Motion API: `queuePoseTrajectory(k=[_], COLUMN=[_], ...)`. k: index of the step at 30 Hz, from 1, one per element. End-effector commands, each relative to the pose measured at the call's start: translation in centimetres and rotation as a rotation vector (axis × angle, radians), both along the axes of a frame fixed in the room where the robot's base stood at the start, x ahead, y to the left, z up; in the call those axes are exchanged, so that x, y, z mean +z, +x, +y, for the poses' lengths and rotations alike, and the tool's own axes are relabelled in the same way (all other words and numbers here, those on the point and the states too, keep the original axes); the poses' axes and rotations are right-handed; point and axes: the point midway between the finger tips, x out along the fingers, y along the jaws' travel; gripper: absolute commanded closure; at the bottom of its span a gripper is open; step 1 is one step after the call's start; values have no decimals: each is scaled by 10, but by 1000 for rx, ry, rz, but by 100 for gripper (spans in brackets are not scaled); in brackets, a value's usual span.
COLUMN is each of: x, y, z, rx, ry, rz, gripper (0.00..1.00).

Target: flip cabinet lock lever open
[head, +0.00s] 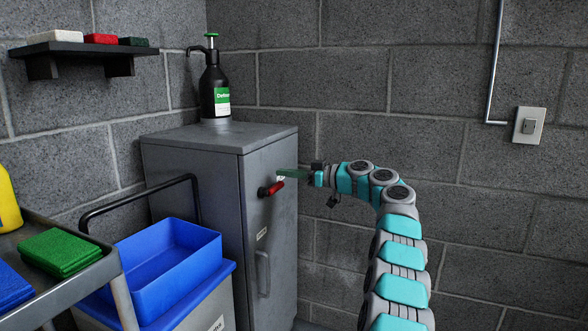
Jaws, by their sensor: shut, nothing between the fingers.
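The grey metal cabinet (200,170) stands against the block wall. Its lock lever (271,188), with a red handle, is on the upper part of the narrow door. The lever slants slightly up to the right. My gripper (281,173) is shut and empty, with its greenish fingers reaching left to the door just above the red handle. I cannot tell whether the fingers touch the lever. A grey door handle (263,272) is lower on the same door.
A black pump bottle (213,90) stands on the cabinet top. A blue bin (165,265) on a cart with a black push bar (135,198) is left of the cabinet. Green pads (60,252) lie on a tray at the left.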

Motion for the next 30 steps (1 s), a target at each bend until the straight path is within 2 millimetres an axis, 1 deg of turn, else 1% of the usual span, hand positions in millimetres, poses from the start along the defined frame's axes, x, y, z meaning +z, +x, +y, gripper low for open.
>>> queuePoseTrajectory(k=[3, 9, 23, 30], x=[-11, -23, -26, -28], y=[0, 1, 1, 2], z=[3, 5, 5, 4], rx=[2, 1, 2, 1], ry=[0, 1, 1, 14], rz=[1, 2, 3, 40], gripper=[100, 100, 100, 100])
